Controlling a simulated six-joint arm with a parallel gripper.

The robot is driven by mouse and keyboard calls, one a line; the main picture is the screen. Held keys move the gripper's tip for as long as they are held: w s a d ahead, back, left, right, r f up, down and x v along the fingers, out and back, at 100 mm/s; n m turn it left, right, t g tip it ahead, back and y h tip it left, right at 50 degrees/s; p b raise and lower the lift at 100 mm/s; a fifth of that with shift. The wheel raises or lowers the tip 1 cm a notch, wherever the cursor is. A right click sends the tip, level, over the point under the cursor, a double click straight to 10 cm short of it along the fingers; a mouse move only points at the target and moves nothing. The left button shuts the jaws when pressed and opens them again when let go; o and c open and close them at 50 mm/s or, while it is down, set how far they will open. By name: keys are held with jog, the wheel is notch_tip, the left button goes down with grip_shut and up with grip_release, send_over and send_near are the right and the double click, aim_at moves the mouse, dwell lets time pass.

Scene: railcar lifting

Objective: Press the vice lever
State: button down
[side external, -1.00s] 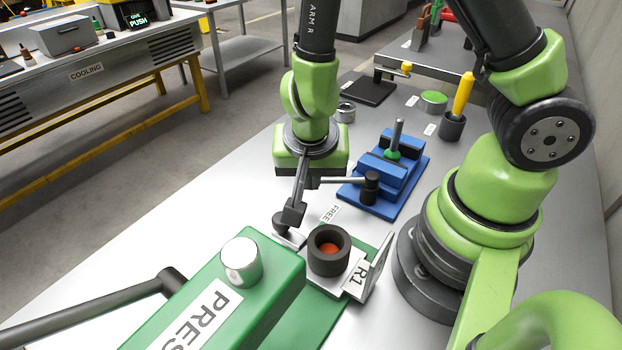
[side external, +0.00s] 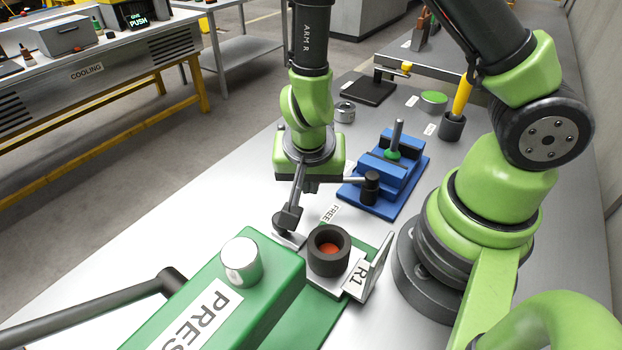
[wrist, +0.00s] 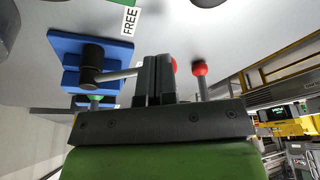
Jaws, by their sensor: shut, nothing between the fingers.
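The blue vice (side external: 385,185) stands on the bench, with a green-collared grey rod upright in it. Its lever (side external: 345,180) is a grey rod running left from a black pivot and passing behind my gripper. In the wrist view the lever (wrist: 120,74) reaches the left side of my fingers, and a red ball shows just past them. I cannot tell whether they touch. My gripper (side external: 285,224) is shut and empty, pointing down left of the vice; its closed fingers also show in the wrist view (wrist: 155,78).
A green press (side external: 225,285) with a long handle stands in front, beside a black cup (side external: 329,250) holding something orange. The R1 plate (side external: 368,270) stands beside the cup. A second red-balled rod (wrist: 202,82) is right of my fingers. A yellow-handled tool (side external: 462,95) stands behind.

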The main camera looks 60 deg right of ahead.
jog(key=w+d+m, duration=0.1)
jog(key=m, duration=0.1)
jog(key=shift+w+d+m+g, duration=0.3)
jog(key=shift+w+d, duration=0.1)
jog(key=shift+m+h, duration=0.3)
jog(key=shift+m, duration=0.4)
jog(key=d, duration=0.2)
jog(key=w+d, duration=0.1)
jog(key=d, duration=0.1)
jog(key=w+d, duration=0.1)
jog(key=d, duration=0.1)
jog(key=shift+w+d, duration=0.2)
jog(key=shift+d, duration=0.8)
jog(key=shift+s+d+m+g, duration=0.15)
jog(key=shift+d+m+g, duration=0.25)
jog(key=shift+d+m, duration=0.2)
jog(key=shift+s+d, duration=0.15)
jog(key=shift+d, duration=0.45)
jog(key=shift+d, duration=0.1)
jog(key=shift+r, duration=0.1)
jog(key=w+v, duration=0.2)
jog(key=v, duration=0.7)
jog(key=shift+r, duration=0.4)
jog(key=shift+d, duration=0.15)
